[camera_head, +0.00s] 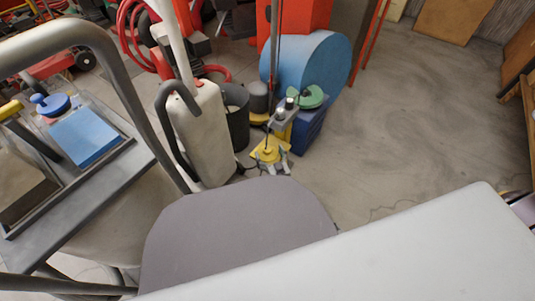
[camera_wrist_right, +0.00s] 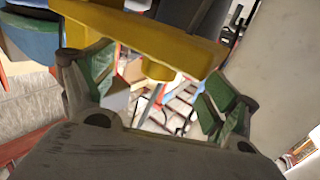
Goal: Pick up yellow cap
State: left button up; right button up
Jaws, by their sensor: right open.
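The yellow cap (camera_head: 267,153) shows small in the middle of the head view, low beside a grey and yellow machine part. In the right wrist view the yellow cap (camera_wrist_right: 150,38) is large, a slanting bar with a short round stub below it. My right gripper (camera_head: 274,168) is at the cap in the head view. In the wrist view my right gripper (camera_wrist_right: 160,85) has its green-padded fingers spread wide, with the cap across the view near their tips. I cannot tell whether they touch it. My left gripper is not in view.
A blue drum (camera_head: 315,65) and a green disc (camera_head: 310,97) stand just behind the cap. A dark bucket (camera_head: 236,115) and a pale upright machine (camera_head: 203,140) are to the left. A grey tubular handle (camera_head: 110,70) fills the left. Concrete floor (camera_head: 425,110) is clear to the right.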

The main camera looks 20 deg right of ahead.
jog(key=shift+w+f+b, duration=0.15)
jog(key=shift+w+b, duration=0.35)
jog(key=shift+w, duration=0.9)
